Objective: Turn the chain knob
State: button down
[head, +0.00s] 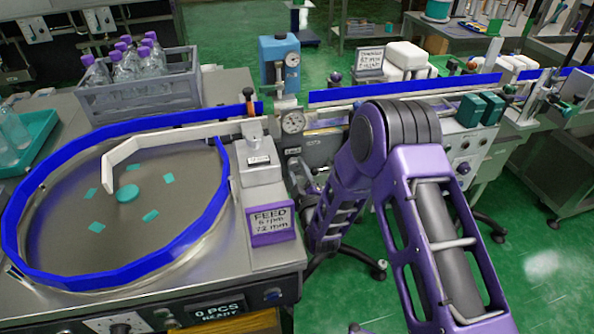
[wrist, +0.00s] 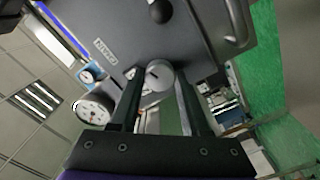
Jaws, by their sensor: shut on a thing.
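The chain knob (wrist: 157,77), a small round light-grey knob with a dark mark on its face, sits on a dark grey panel (wrist: 190,38) in the wrist view. A small label (wrist: 106,48) is on the panel beside it. My gripper (wrist: 160,82) is shut on the knob, with one black finger on each side of it. In the head view my purple arm hides the gripper, and I cannot make out the knob there.
In the wrist view a round gauge (wrist: 94,109) is close left of my fingers, and a black ball (wrist: 161,11) and a grey handle (wrist: 236,30) are on the panel. In the head view a blue-rimmed turntable (head: 75,277) and feed box (head: 270,222) stand left of my arm.

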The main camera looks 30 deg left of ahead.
jog(key=shift+c, duration=1.9)
grip_release()
jog(key=v, duration=1.7)
jog(key=shift+s+d, duration=0.2)
